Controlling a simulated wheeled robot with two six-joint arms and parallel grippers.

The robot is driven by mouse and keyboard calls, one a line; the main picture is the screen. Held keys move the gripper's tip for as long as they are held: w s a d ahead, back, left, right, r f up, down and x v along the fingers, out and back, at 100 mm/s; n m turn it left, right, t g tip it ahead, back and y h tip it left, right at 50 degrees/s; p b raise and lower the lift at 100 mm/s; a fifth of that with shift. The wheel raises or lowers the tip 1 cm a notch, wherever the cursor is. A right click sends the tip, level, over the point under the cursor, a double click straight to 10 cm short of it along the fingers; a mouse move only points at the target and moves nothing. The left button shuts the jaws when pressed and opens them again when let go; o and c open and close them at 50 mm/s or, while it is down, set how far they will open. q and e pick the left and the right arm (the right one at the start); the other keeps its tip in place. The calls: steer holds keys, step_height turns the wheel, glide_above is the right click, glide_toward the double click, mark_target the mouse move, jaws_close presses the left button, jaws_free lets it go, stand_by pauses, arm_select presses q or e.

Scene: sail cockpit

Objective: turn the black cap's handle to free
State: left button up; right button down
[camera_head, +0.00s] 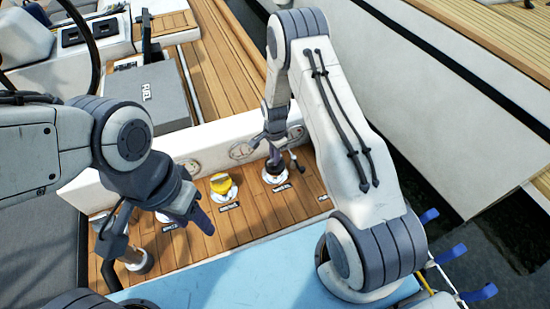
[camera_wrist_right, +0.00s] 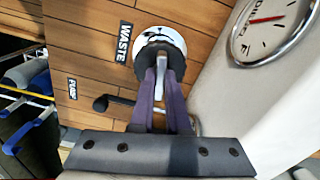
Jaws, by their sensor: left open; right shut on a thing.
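The black cap (camera_head: 274,177) sits in a round pale flange on the wooden deck, by the low white wall. In the right wrist view its shiny flange (camera_wrist_right: 172,38) lies beside a WASTE label (camera_wrist_right: 124,42). My right gripper (camera_head: 271,163) reaches down onto the cap from above. Its purple fingers (camera_wrist_right: 166,68) are shut on the cap's handle, which they mostly hide. My left gripper (camera_head: 200,219) is open, off to the left above the deck, apart from the cap.
A yellow cap (camera_head: 221,184) sits in its own flange to the left. A dark crank-like lever with a black knob (camera_wrist_right: 101,103) lies close to my right fingers. A round gauge (camera_wrist_right: 268,28) is on the white wall. A blue surface (camera_head: 225,280) fills the front.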

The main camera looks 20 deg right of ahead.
steer(key=n+b, duration=0.1)
steer(key=n, duration=0.2)
steer(key=shift+f+n+b, duration=0.1)
steer(key=shift+n+b, duration=0.25)
steer(key=shift+n, duration=0.05)
steer(key=n+b, duration=0.1)
steer(key=n, duration=0.2)
steer(key=shift+n, duration=0.3)
steer(key=n+b, duration=0.1)
steer(key=n, duration=0.3)
steer(key=shift+n+b, duration=0.3)
steer(key=shift+b, duration=0.05)
steer(key=shift+n+b, duration=0.35)
steer(key=shift+n, duration=1.35)
steer(key=c, duration=0.9)
jaws_free()
steer(key=shift+r, duration=0.25)
